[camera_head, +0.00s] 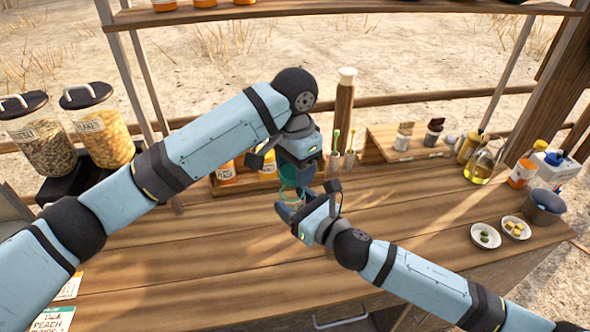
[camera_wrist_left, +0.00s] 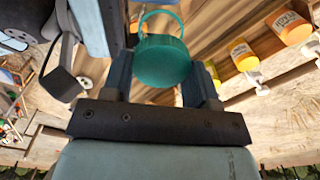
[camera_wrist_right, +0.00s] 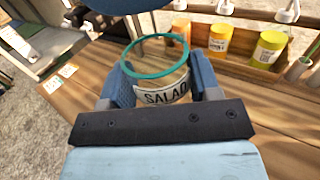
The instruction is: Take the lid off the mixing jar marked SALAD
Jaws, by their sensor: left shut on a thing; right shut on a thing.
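The mixing jar (camera_wrist_right: 165,92) is clear, with a teal rim and a white SALAD label facing the right wrist camera. My right gripper (camera_wrist_right: 160,98) is shut around its sides and holds it upright over the counter. The teal lid (camera_wrist_left: 162,62) sits between the fingers of my left gripper (camera_wrist_left: 162,82), which is shut on it. In the head view the lid (camera_head: 288,174) is just above the jar's teal rim (camera_head: 290,194), apparently apart from it. The left gripper (camera_head: 289,168) is above the right gripper (camera_head: 292,208). The jar's lower part is partly hidden by the right fingers.
Orange-labelled bottles (camera_wrist_right: 220,38) stand in a wooden rack behind the jar. Two tall dispensers (camera_head: 98,125) stand at the left. A wooden stand (camera_head: 405,143), an oil jug (camera_head: 482,163) and small bowls (camera_head: 486,236) are at the right.

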